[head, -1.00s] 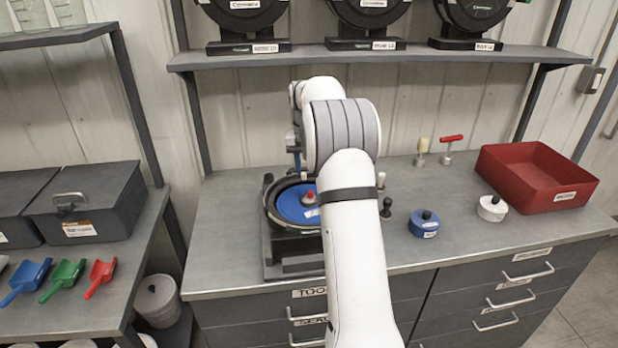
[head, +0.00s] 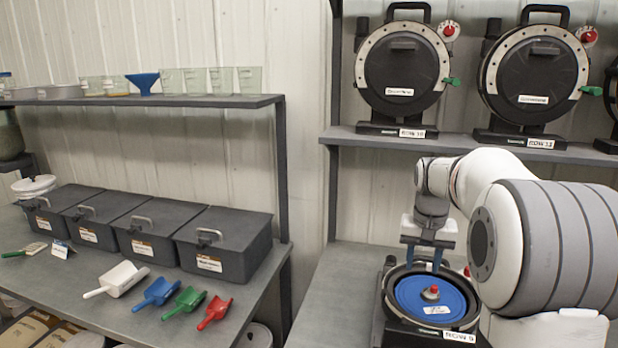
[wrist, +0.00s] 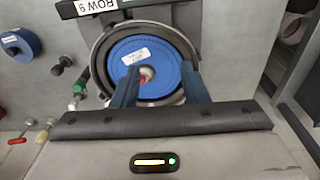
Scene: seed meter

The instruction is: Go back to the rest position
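My gripper (head: 424,266) hangs fingers-down above the seed meter (head: 392,322) labelled ROW 9. Its two blue fingers are apart with nothing between them. In the wrist view, my gripper (wrist: 159,72) shows its fingers spread over the blue disc (wrist: 140,58), which sits in the meter's dark round housing. The disc has a white label and a red-and-grey centre knob (head: 430,293). The knob stands below the fingertips in the head view. My white arm reaches in from the right and hides part of the bench.
A shelf (head: 460,143) with several black meters stands above and behind my gripper. On the left bench are grey lidded bins (head: 225,250) and coloured scoops (head: 158,291). A blue round part (wrist: 20,44) lies on the bench in the wrist view.

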